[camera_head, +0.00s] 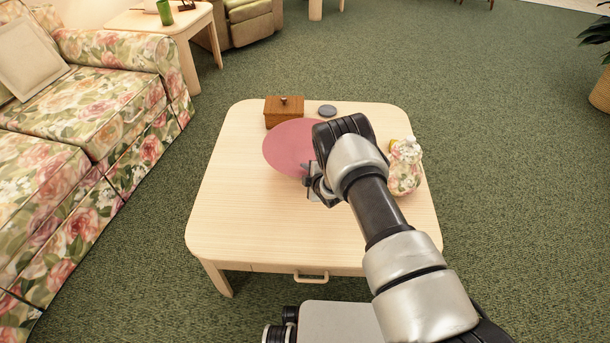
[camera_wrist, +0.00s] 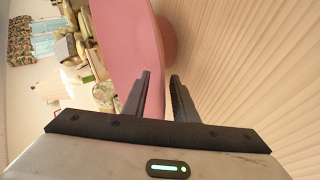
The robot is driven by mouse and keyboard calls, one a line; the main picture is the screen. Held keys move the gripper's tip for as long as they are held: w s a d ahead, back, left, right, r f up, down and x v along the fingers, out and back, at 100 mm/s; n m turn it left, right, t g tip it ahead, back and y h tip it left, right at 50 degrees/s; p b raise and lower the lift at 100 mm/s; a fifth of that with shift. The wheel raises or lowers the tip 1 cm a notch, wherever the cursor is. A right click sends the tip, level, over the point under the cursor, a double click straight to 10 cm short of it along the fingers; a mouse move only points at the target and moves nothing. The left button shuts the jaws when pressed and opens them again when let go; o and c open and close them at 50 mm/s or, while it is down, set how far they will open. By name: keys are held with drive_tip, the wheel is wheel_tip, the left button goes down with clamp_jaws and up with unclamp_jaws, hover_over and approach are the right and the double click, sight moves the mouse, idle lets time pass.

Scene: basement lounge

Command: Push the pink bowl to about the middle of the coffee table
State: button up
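The pink bowl (camera_head: 285,148) sits on the far half of the coffee table (camera_head: 240,225), near its centre line from left to right. Its wide rim and small foot show in the wrist view (camera_wrist: 130,45), where the picture is turned sideways. My gripper (camera_head: 308,183) is low over the table at the bowl's near right side, partly hidden by my wrist.
A wooden box (camera_head: 284,112) with a knob and a grey disc (camera_head: 327,110) are behind the bowl. A floral vase-like object (camera_head: 404,172) stands at the right, close to my arm. The table's front and left parts are clear. A floral sofa (camera_head: 90,120) is at the left.

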drive_tip(key=shift+w+a+f, duration=0.1)
drive_tip(key=shift+w+f, duration=0.05)
clamp_jaws()
idle(1.4)
